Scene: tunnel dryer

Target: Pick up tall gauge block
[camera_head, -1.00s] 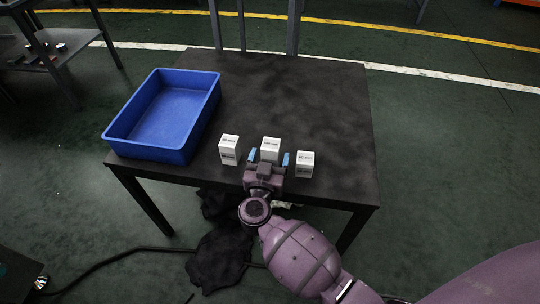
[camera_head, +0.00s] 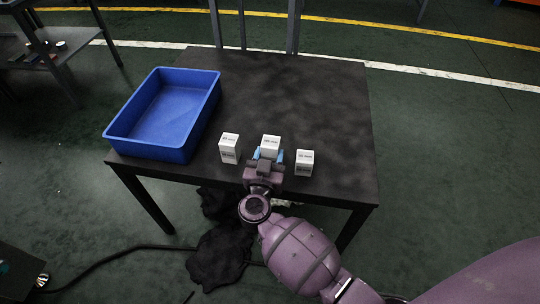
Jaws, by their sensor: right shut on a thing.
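Three white gauge blocks with dark print stand in a row near the front of the black table (camera_head: 310,90). The left block (camera_head: 229,148) looks the tallest. The middle block (camera_head: 270,146) is between the fingers of my right gripper (camera_head: 268,155), which is shut on it. The gripper hides the lower part of this block, so I cannot tell its full height. The right block (camera_head: 304,163) stands apart, just right of the gripper, and looks shorter. My left gripper is not in view.
A blue open bin (camera_head: 178,152) stands on the left of the table and looks empty. The back and right of the table are clear. A dark cloth (camera_head: 222,255) and a cable lie on the floor in front. A shelf (camera_head: 55,50) stands at the far left.

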